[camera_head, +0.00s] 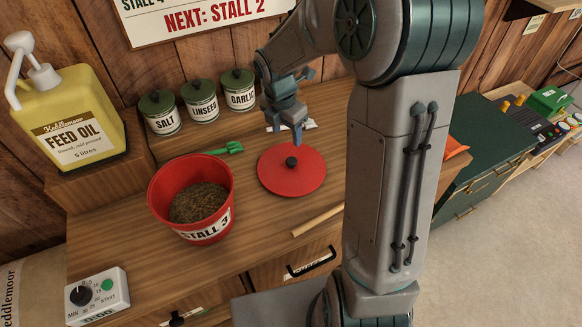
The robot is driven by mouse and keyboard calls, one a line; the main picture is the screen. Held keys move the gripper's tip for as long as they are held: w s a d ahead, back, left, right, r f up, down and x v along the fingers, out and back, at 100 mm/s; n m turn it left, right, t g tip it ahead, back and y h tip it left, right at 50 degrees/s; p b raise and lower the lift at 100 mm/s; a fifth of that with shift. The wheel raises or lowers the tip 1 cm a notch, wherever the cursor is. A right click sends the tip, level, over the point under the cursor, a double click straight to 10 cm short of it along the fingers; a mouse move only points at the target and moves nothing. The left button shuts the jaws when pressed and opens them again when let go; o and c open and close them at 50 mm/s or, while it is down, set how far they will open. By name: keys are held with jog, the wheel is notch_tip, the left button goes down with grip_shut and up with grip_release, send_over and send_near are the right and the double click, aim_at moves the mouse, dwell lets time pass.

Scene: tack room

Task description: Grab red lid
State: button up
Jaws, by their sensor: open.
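The red lid (292,180) lies flat on the wooden bench top, with a small black knob (292,162) at its centre. My gripper (287,138) points down just behind and above the lid, close to the knob. Its fingers look empty and apart from the knob, though the gap between them is hard to see at this angle. My arm covers the bench to the right of the lid.
A red bucket (157,203) of feed marked STALL 3 stands left of the lid. A green scoop (230,149) lies behind it. Several green-lidded tins, including SALT (161,121), stand at the back. A wooden stick (318,220) lies near the front edge.

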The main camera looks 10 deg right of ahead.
send_over(291, 160)
jog(key=f, duration=0.6)
jog(key=shift+a, duration=0.35)
jog(key=shift+s+d+f+p, duration=0.1)
jog(key=shift+d+f+p, duration=0.1)
jog(key=shift+f, duration=1.15)
jog(key=shift+d+f+p, duration=0.1)
jog(key=shift+d+f, duration=0.05)
jog(key=shift+f, duration=1.15)
jog(key=c, duration=1.1)
